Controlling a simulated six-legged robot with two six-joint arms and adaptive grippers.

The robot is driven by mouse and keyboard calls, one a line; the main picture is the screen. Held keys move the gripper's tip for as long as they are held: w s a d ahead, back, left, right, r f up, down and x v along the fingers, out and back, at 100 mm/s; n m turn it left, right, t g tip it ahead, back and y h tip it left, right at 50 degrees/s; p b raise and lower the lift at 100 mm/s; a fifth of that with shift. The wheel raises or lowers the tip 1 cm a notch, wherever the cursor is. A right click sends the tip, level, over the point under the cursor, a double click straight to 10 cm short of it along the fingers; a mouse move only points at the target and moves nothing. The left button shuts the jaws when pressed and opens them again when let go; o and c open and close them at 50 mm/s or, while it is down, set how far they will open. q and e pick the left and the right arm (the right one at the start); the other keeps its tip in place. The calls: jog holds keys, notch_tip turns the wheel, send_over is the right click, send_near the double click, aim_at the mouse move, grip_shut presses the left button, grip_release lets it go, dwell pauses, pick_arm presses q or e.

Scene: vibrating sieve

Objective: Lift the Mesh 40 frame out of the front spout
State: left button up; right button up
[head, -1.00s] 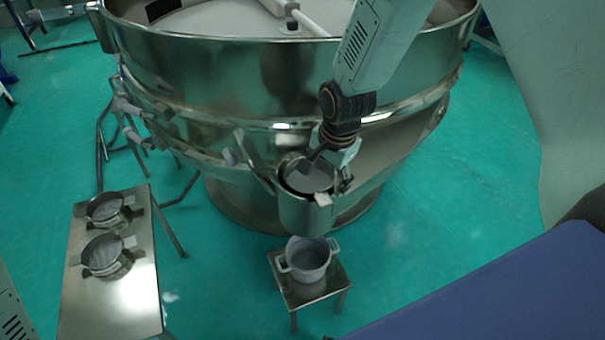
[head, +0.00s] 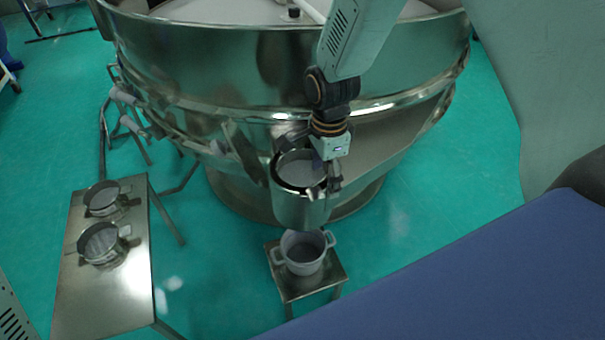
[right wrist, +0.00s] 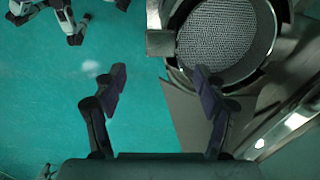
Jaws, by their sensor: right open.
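The Mesh 40 frame (head: 298,166) is a round grey mesh in a dark ring, seated in the mouth of the front spout (head: 300,209). Its mesh also shows large at the top right of the right wrist view (right wrist: 225,35). A pale tab (head: 315,193) sticks out at the rim's near side. My right gripper (head: 314,158) is at the spout's back right edge, fingers spread and empty. In the right wrist view one finger overlaps the frame's lower edge and the other is over bare floor. Contact cannot be told. My left gripper is not in view.
The big steel sieve drum (head: 215,75) stands behind the spout. A grey two-handled pot (head: 303,254) sits on a small stool (head: 312,287) below it. At left, a steel table (head: 75,300) holds two round sieve frames. Green floor lies clear between table and stool.

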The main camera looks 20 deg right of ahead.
aim_at(321, 190)
jog(key=f, duration=0.2)
jog(key=f+b, duration=0.1)
jog(key=f, duration=0.2)
jog(key=shift+w+f, duration=0.2)
jog(key=shift+f, duration=0.1)
jog(key=shift+w+a+f, duration=0.1)
jog(key=shift+a+f, duration=0.05)
jog(key=shift+a, duration=0.05)
jog(key=shift+c, duration=0.4)
jog(key=shift+d, duration=0.15)
jog(key=shift+c, duration=1.4)
jog(key=c, duration=1)
